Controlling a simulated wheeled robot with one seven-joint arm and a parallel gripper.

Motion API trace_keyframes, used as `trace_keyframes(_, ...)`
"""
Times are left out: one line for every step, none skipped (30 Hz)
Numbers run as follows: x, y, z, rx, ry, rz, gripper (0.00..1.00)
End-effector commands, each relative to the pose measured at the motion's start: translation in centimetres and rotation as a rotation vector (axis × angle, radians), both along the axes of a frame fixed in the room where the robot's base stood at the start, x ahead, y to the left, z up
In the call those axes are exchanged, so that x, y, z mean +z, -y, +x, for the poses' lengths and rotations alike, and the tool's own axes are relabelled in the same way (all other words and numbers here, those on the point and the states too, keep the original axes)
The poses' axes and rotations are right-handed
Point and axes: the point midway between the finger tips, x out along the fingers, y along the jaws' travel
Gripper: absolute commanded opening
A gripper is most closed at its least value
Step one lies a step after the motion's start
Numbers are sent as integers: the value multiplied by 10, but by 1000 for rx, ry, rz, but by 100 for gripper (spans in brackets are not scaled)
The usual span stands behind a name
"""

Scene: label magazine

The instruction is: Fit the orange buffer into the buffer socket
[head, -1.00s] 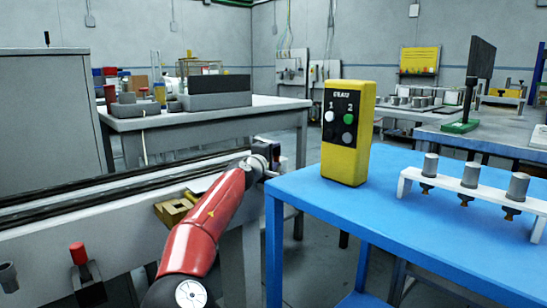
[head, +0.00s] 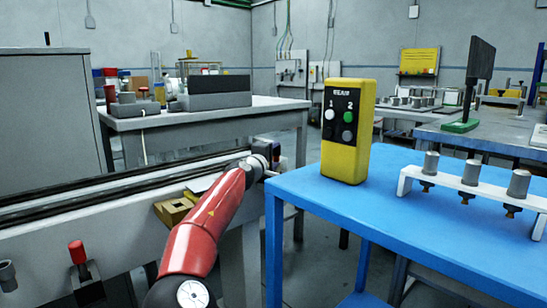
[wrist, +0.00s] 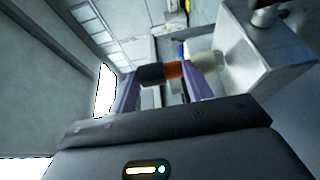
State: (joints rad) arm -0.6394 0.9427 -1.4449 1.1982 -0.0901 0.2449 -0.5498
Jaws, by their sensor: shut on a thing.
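The orange buffer (wrist: 176,70) shows in the wrist view between the two purple fingers of my gripper (wrist: 162,82), which is shut on it. A black cylindrical part (wrist: 152,74) lies at its left. A cream cylinder (wrist: 207,65) lies in line at its right, in front of a grey metal block (wrist: 262,58). I cannot tell whether the buffer touches this cylinder or which part is the socket. In the head view my gripper (head: 268,168) is at the far end of my red arm, beside the blue table's left corner; the buffer cannot be made out there.
A rail bench (head: 120,215) with a red-topped lever (head: 78,260) runs along the left.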

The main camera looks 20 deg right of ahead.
Motion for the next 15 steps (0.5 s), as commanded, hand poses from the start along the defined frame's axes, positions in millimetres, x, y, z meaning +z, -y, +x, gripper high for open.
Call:
trace_keyframes(-4, 0, 0, -3, -5, 3, 24)
trace_keyframes(-5, 0, 0, -3, -5, 3, 24)
trace_keyframes(-7, 1, 0, -4, -5, 3, 24)
trace_keyframes(-8, 1, 0, -4, -6, 4, 24)
trace_keyframes(-9, 1, 0, -4, -6, 4, 24)
trace_keyframes(-10, 1, 0, -5, -6, 6, 24)
trace_keyframes(-11, 1, 0, -5, -7, 6, 24)
trace_keyframes(-12, 1, 0, -5, -7, 7, 24)
trace_keyframes(-12, 1, 0, -6, -8, 8, 24)
trace_keyframes(-12, 1, 0, -7, -9, 8, 24)
trace_keyframes(-13, 1, 0, -7, -9, 9, 24)
trace_keyframes(-13, 1, 0, -8, -11, 9, 24)
trace_keyframes(-14, 1, 0, -8, -11, 9, 24)
trace_keyframes(-14, 1, 0, -8, -12, 10, 24)
trace_keyframes(-15, 1, 0, -8, -12, 9, 24)
